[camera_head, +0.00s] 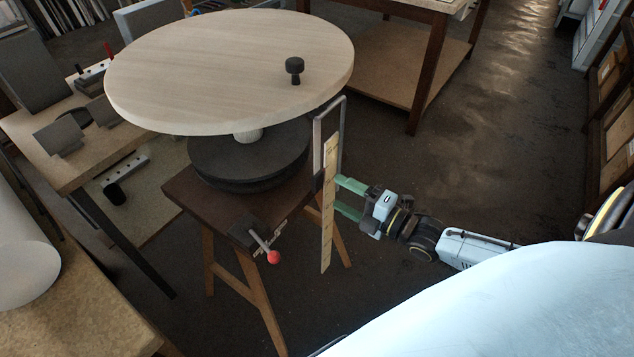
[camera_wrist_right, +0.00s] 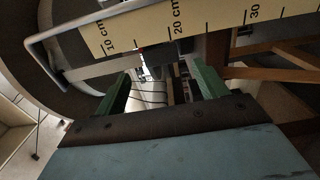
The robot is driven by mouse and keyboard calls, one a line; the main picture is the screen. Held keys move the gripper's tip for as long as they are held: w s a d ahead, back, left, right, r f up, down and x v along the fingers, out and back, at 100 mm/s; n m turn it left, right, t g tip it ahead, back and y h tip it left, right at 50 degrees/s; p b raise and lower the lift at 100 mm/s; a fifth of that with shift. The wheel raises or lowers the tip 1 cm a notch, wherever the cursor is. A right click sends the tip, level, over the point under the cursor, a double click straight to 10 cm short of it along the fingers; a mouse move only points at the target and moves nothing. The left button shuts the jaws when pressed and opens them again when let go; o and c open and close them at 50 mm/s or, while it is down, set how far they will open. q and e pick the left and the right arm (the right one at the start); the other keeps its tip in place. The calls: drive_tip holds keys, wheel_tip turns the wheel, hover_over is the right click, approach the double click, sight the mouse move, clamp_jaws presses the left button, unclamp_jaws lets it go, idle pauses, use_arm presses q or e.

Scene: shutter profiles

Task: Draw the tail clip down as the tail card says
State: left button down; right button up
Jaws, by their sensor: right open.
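A pale wooden scale (camera_head: 328,215) marked in centimetres hangs upright beside the round turntable; in the wrist view it (camera_wrist_right: 215,25) shows the 10 cm, 20 cm and 30 marks. A grey metal loop frame (camera_head: 343,120) stands at its upper part; it also shows in the wrist view (camera_wrist_right: 38,62). I cannot tell for sure which part is the tail clip, and no tail card is readable. My right gripper (camera_head: 341,196), with green fingers, is open just right of the scale. In the wrist view nothing is clearly held between its fingers (camera_wrist_right: 160,82). My left gripper is out of view.
A round wooden disc (camera_head: 220,65) with a black knob (camera_head: 294,70) sits over a dark base (camera_head: 250,160) on a wooden stand (camera_head: 190,195). A red-tipped lever (camera_head: 273,257) sticks out in front. Tables stand left and behind; the floor (camera_head: 480,150) at right is clear.

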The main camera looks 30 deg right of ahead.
sight(320, 183)
drive_tip(key=b+x, duration=0.1)
drive_tip(key=x, duration=0.5)
drive_tip(key=shift+w+a+f, duration=0.1)
drive_tip(key=shift+w, duration=0.3)
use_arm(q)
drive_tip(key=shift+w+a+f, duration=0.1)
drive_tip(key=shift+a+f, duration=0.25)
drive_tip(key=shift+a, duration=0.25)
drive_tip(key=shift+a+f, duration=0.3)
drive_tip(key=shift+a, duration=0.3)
use_arm(e)
drive_tip(key=shift+w+a, duration=0.2)
drive_tip(key=shift+w, duration=0.25)
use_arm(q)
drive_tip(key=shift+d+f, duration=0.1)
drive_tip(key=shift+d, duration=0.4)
use_arm(e)
drive_tip(key=c, duration=1.4)
